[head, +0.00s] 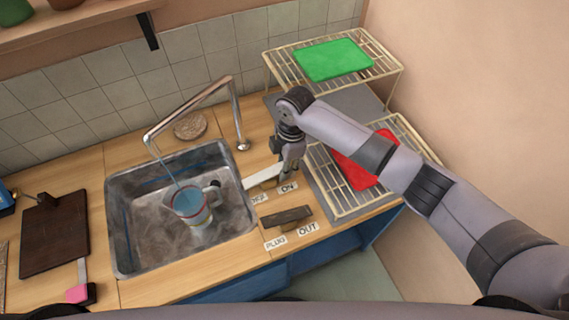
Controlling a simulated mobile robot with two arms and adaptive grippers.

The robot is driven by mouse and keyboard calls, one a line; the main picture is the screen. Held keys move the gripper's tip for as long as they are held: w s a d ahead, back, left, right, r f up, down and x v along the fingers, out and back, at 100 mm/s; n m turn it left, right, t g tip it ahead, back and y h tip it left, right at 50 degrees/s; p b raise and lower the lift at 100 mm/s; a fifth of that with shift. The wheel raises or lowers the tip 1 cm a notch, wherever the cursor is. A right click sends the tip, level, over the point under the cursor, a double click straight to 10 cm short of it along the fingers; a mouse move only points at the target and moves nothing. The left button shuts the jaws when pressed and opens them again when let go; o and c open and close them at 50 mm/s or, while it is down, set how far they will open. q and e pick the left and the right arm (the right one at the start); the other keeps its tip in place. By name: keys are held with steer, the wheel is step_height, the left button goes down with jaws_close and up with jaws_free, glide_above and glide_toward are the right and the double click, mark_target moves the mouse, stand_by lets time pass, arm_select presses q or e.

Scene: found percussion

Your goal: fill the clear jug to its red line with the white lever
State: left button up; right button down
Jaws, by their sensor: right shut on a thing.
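The clear jug (188,207) stands in the metal sink (114,238), under the tap (190,104). A thin stream of water runs from the spout into it. Bluish water shows inside and a reddish line shows on its wall; I cannot tell exactly how the water level sits against that line. The white lever (263,175) lies on the counter right of the sink, its right end near the "ON" label (288,188). My right gripper (283,172) is shut on the lever's right end, and its fingers partly hide it. My left gripper is not in view.
A dark plug handle (287,216) with "PLUG" and "OUT" labels sits in front of the lever. A wire rack with a red board (362,172) and a raised rack with a green board (333,60) stand at right. A dark cutting board (53,235) lies at left.

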steer(key=c, duration=1.3)
jaws_free()
steer(key=r, duration=0.8)
steer(key=d+r, duration=0.1)
steer(key=r, duration=0.3)
steer(key=shift+w+d, duration=0.1)
steer(key=shift+w, duration=0.2)
